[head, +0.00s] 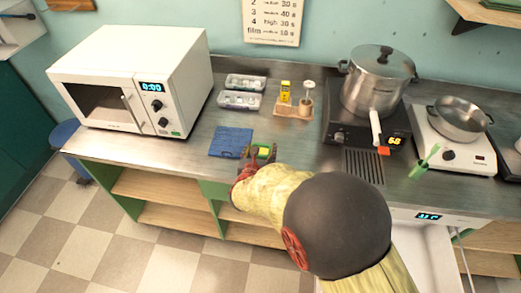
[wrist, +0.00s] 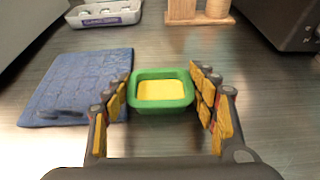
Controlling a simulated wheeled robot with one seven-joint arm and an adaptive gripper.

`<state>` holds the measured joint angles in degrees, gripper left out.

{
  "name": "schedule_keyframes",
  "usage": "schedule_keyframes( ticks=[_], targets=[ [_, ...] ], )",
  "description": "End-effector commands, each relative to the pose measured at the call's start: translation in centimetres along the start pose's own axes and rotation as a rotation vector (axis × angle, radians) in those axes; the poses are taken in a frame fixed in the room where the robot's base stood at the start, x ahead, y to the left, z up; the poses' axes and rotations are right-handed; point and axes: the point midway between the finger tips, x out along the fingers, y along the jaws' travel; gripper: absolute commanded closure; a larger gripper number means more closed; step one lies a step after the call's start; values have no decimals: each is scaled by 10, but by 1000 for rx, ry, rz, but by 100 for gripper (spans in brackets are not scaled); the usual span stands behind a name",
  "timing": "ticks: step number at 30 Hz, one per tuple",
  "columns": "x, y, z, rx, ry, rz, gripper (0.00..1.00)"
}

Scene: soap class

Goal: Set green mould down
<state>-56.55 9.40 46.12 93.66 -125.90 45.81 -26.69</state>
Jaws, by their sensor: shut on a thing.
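The green mould (wrist: 160,108) is a small rounded rectangular tray with a yellow filling. It sits between the fingers of my gripper (wrist: 160,110) in the wrist view, with a finger close at each side, and looks level. In the head view the mould (head: 264,152) shows at the end of my arm, near the counter's front edge. My gripper (head: 262,155) is shut on it. Whether the mould's underside touches the counter cannot be told.
A blue mat (head: 231,141) lies just left of the gripper on the steel counter (head: 205,160). Behind are grey trays (head: 240,100) and a wooden stand (head: 293,109). A microwave (head: 135,80) stands left; a pot (head: 377,80) on a hotplate and a pan (head: 460,118) stand right.

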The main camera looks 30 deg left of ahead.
Motion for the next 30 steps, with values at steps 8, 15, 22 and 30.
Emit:
schedule_keyframes(
  ticks=[8, 15, 22, 30],
  targets=[
    [0, 0, -1, 0, 0, 0, 27],
    [0, 0, 0, 0, 0, 0, 24],
    [-2, 0, 4, 0, 0, 0, 24],
    [-50, 1, 6, -2, 1, 3, 24]
  ],
)
